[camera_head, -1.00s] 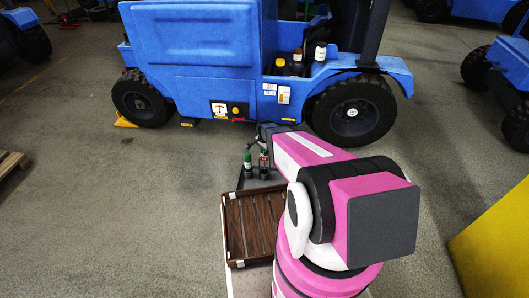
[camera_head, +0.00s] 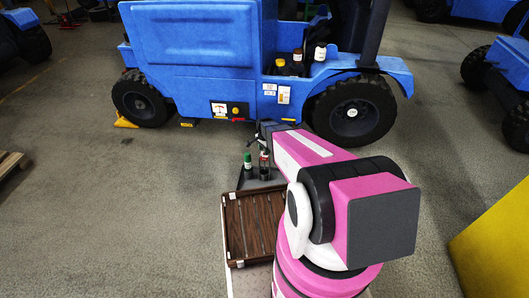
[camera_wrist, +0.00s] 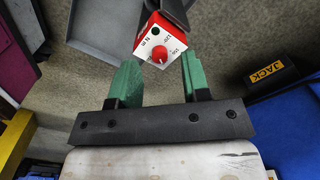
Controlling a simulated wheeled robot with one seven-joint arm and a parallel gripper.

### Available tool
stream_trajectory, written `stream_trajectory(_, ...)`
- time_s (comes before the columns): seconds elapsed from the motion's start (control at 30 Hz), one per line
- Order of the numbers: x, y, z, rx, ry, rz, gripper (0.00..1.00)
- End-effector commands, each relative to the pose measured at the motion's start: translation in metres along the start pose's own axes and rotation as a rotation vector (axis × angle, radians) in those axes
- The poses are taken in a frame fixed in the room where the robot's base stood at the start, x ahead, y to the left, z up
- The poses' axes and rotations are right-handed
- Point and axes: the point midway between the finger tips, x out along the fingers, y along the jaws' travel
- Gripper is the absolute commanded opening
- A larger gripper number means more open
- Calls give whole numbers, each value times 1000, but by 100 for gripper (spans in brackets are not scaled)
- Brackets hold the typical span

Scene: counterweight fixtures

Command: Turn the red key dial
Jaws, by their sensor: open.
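The red key dial (camera_wrist: 160,57) is a round red knob on the white, lettered face of a red box (camera_wrist: 143,40) in the wrist view. My gripper (camera_wrist: 158,62) has its two green fingers spread, one on each side of the dial. The dial shows in the gap between them, apart from both fingers, and nothing is held. In the head view a small red part (camera_head: 238,119) shows low on the blue vehicle's side; I cannot tell if it is the same box. My arm reaches toward that side, and the fingertips are too small to make out there.
The blue vehicle (camera_head: 190,60) stands ahead, with a black wheel (camera_head: 352,112) right of my arm. A yellow JACK label (camera_wrist: 266,71) is at right in the wrist view. A brown slatted tray (camera_head: 228,225) and bottles (camera_head: 248,161) are near my arm.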

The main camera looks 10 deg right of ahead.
Motion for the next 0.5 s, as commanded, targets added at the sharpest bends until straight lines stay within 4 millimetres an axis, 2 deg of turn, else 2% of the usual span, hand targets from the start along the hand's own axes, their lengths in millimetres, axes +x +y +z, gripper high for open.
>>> stream_trajectory(0.03,-11,1,1,0,1,-2,43)
stream_trajectory(0.3,-61,2,1,0,1,-1,43)
stream_trajectory(0.5,-84,1,0,0,0,0,43)
